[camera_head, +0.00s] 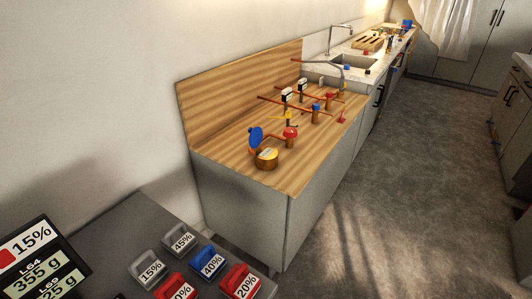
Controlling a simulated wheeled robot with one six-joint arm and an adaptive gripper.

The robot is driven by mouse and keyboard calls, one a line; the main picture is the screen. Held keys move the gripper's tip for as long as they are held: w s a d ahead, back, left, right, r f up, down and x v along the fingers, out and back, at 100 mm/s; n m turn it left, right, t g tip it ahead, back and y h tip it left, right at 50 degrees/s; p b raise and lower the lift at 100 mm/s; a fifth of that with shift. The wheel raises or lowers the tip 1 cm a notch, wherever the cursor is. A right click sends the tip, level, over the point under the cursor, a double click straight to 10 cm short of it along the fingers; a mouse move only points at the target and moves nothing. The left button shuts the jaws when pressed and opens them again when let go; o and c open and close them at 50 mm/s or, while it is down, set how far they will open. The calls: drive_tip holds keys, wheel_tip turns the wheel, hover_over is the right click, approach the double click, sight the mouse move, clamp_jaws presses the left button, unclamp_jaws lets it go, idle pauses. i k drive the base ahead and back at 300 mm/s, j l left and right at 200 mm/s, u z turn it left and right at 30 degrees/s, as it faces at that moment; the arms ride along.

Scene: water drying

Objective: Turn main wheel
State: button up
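Pipework with valves stands on a wooden counter (225,160) in the middle of the view. At its near end are an upright blue wheel (256,136) and a red wheel (291,132) on a brass body. A round brass piece with a pale yellow face (267,155) sits just below the blue wheel. I cannot tell which of these is the main wheel. Smaller blue (316,107) and red handles stand farther along the copper pipes. My gripper is not in view, and nothing is seen touching the wheels.
A grey surface at the lower left holds several handled blocks with percentage labels, including a blue 40% block (208,262), and a display (38,258). A sink (353,61) lies beyond the pipework. The floor (410,190) right of the counter is clear.

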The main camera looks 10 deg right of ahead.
sight(289, 132)
drive_tip(key=u, duration=0.5)
drive_tip(key=l+u, duration=0.15)
drive_tip(key=u, duration=0.3)
drive_tip(key=l+u, duration=0.1)
drive_tip(key=u, duration=0.4)
drive_tip(key=l+u, duration=0.1)
drive_tip(key=u, duration=0.4)
drive_tip(key=l+u, duration=0.1)
drive_tip(key=u, duration=0.85)
drive_tip(key=l+u, duration=0.1)
drive_tip(key=u, duration=0.4)
drive_tip(key=k+u, duration=0.1)
drive_tip(key=u, duration=0.4)
drive_tip(key=k+l+u, duration=0.1)
drive_tip(key=k+u, duration=0.45)
drive_tip(key=k, duration=0.5)
drive_tip(key=k+l+z, duration=0.15)
drive_tip(key=k, duration=0.4)
drive_tip(key=k+z, duration=0.2)
drive_tip(key=z, duration=0.25)
drive_tip(key=k+l+z, duration=0.1)
drive_tip(key=z, duration=0.35)
drive_tip(key=k+z, duration=0.1)
drive_tip(key=z, duration=0.35)
drive_tip(key=l+z, duration=0.1)
drive_tip(key=z, duration=0.4)
drive_tip(key=k+l+z, duration=0.1)
drive_tip(key=z, duration=0.35)
drive_tip(key=l+z, duration=0.1)
drive_tip(key=z, duration=0.35)
